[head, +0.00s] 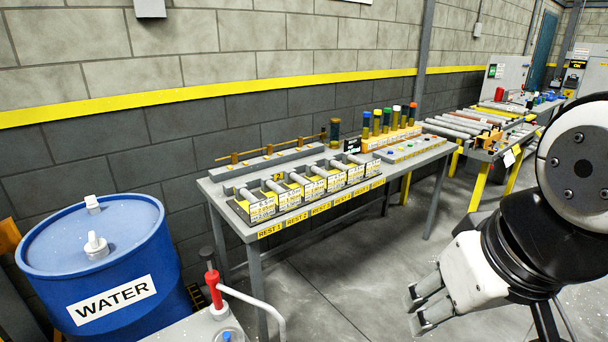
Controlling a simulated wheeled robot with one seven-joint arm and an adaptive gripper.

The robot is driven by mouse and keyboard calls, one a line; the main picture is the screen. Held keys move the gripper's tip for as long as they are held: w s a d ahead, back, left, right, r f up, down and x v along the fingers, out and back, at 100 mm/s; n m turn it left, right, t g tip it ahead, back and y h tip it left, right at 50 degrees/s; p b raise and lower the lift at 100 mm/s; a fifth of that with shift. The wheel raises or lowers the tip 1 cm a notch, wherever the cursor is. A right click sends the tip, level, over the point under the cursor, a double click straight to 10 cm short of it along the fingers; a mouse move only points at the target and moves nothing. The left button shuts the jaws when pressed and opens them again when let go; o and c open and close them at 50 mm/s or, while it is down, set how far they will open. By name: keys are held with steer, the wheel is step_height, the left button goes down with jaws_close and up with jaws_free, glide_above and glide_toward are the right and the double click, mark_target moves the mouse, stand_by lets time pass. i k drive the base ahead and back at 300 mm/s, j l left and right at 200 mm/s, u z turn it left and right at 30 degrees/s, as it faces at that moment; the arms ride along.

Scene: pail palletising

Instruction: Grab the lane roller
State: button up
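Several grey rollers (315,170) lie side by side in a rack (237,207) on the grey table. The rack's front carries white and yellow labels. Other grey rollers (452,129) form a conveyor lane farther back on the right. I cannot tell which of these is the lane roller. My gripper (414,313) is at the lower right, in front of the table and well apart from both sets of rollers. Its two fingers are spread with nothing between them.
The table (220,197) has yellow REST labels along its front edge. Dark cylinders with coloured caps (386,120) and a panel with buttons (413,149) stand on its right half. A blue WATER drum (100,250) and a red-handled pump (213,287) are at the lower left. Bare floor (345,270) lies before the table.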

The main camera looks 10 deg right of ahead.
mark_target(314, 189)
steer(key=i+l, duration=0.2)
steer(key=i, duration=0.45)
steer(key=i+l+z, duration=0.1)
steer(key=i, duration=0.55)
steer(key=i+l, duration=0.2)
steer(key=i, duration=0.45)
